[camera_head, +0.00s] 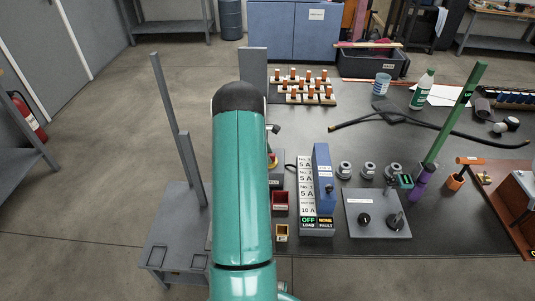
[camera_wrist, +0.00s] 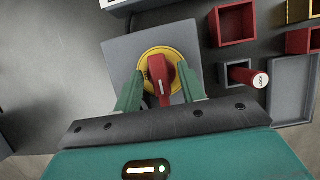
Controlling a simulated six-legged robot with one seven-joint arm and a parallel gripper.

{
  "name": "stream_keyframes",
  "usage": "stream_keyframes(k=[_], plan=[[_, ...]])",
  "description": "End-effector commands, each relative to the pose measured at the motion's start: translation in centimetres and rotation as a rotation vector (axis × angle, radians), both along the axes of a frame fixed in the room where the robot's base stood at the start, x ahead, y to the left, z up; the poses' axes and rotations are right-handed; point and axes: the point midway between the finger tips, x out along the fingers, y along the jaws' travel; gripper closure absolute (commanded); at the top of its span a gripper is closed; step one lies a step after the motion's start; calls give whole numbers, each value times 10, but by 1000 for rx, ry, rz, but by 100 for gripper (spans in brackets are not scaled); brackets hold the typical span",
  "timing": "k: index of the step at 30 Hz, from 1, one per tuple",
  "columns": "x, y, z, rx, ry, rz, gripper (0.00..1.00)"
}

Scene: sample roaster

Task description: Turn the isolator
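The isolator is a red rotary handle (camera_wrist: 162,82) on a yellow disc (camera_wrist: 146,62), mounted on a grey box (camera_wrist: 122,50) in the wrist view. The handle lies nearly along the picture's vertical, tilted slightly. My gripper (camera_wrist: 160,70) is open, with one green finger on each side of the handle. A gap shows between each finger and the handle, so it is not clamped. In the head view only a bit of the isolator (camera_head: 272,160) shows at the right edge of my teal arm, which hides my gripper.
In the wrist view, a red open bin (camera_wrist: 234,24) and a red cylinder with a white end (camera_wrist: 248,77) lie right of the isolator. In the head view, a blue box (camera_head: 323,165) and a grey panel with knobs (camera_head: 377,228) stand on the dark bench right of my arm.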

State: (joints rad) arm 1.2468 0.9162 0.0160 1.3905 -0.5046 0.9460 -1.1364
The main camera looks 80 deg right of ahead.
Motion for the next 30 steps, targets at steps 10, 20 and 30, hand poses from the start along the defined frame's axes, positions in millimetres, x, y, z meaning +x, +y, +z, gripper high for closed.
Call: stream_keyframes(k=[10, 20, 30], plan=[[0, 0, 0, 0, 0, -1, 84], [0, 0, 0, -1, 0, -9, 100], [0, -1, 0, -1, 1, -140, 100]])
